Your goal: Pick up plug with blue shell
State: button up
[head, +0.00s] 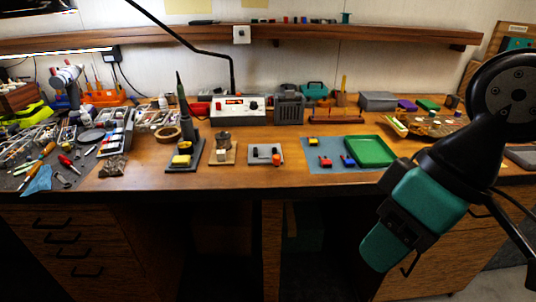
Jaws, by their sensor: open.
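The plug with the blue shell (348,161) is small and lies on the blue mat (318,147), close to the left edge of the green tray (374,151). A red plug (325,162) lies on the mat just left of it, with a small gap between. A yellow plug (312,142) lies farther back on the mat. My teal and black arm hangs at the right of the head view, in front of the bench and well apart from the plugs. I cannot make out the gripper's fingers.
A small grey plate with knobs (264,155) and a black stand with a yellow part (182,160) stand left of the mat. A red and white instrument (238,111) stands behind. The left bench is crowded with tools. The wood in front of the mat is clear.

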aim_at(350, 162)
jog(key=z, duration=0.1)
jog(key=k, duration=0.45)
jog(key=u, duration=0.7)
jog(key=i, duration=0.75)
jog(key=z, duration=0.5)
jog(key=i, duration=0.7)
jog(key=z, duration=0.7)
